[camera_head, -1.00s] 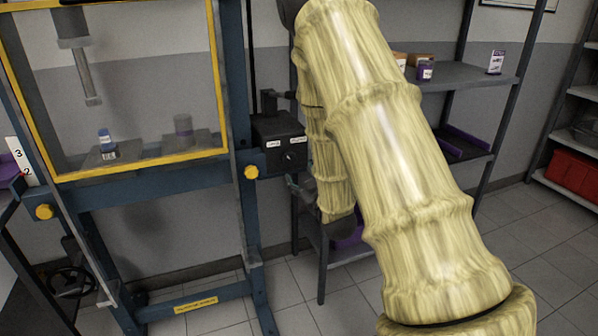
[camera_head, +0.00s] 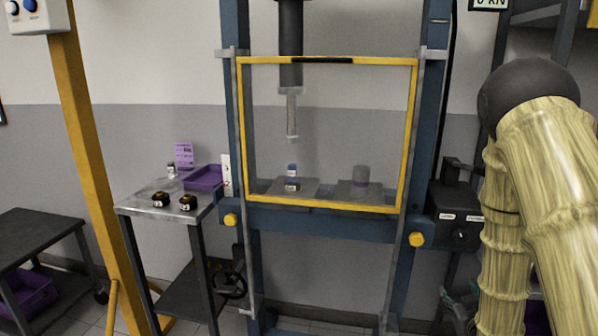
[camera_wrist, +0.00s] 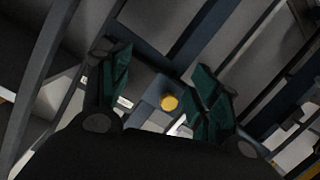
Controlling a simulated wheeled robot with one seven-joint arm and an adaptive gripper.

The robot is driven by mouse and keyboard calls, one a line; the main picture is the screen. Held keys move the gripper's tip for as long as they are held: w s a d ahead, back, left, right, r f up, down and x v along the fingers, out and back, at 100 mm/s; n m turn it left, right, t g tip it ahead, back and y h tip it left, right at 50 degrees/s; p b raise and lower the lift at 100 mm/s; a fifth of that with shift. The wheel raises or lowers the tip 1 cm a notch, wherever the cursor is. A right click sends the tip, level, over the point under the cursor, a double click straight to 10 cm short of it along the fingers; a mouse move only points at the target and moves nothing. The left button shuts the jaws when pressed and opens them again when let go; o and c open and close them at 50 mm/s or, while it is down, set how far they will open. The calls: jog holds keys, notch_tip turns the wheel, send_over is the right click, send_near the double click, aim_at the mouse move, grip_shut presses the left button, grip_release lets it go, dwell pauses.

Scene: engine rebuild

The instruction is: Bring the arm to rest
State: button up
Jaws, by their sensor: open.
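My gripper (camera_wrist: 160,92) shows in the wrist view with its two green-padded fingers apart and nothing between them. A yellow knob (camera_wrist: 169,102) of the press frame shows in the gap beyond the fingers; I cannot tell how far off it is. In the head view my arm, in a ribbed yellowish cover, runs down the right side. A small part of my gripper (camera_head: 457,308) shows low beside the arm, in front of the right press post.
A blue press (camera_head: 232,150) with a yellow-framed guard (camera_head: 330,60) fills the middle. A side table (camera_head: 133,208) with a purple tray (camera_head: 205,178) and two dark round parts stands left of it. A yellow post (camera_head: 85,150) and dark bench (camera_head: 30,235) are farther left.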

jog(key=s+a+f+m+g+y+p, duration=0.1)
jog(key=s+a+f+g+p, duration=0.1)
jog(key=s+a+f+g, duration=0.45)
jog(key=s+a+f+g+y+p, duration=0.1)
jog(key=s+a+f, duration=0.3)
jog(key=s+f, duration=0.5)
jog(key=s+a+f+g+p, duration=0.1)
jog(key=s+a+f+g, duration=0.1)
jog(key=s, duration=0.5)
jog(key=s+a+f+g+y+p, duration=0.1)
jog(key=s+a+f+g, duration=0.2)
jog(key=s+a+f, duration=0.2)
jog(key=s+a+f+m+g+p, duration=0.1)
jog(key=s+a+f+g, duration=0.1)
jog(key=s, duration=0.9)
jog(key=a+f, duration=0.1)
jog(key=a, duration=0.1)
jog(key=shift+s+a+f+y, duration=0.2)
jog(key=shift+s+a+y, duration=0.05)
jog(key=shift+a+y, duration=0.05)
jog(key=shift+g, duration=0.25)
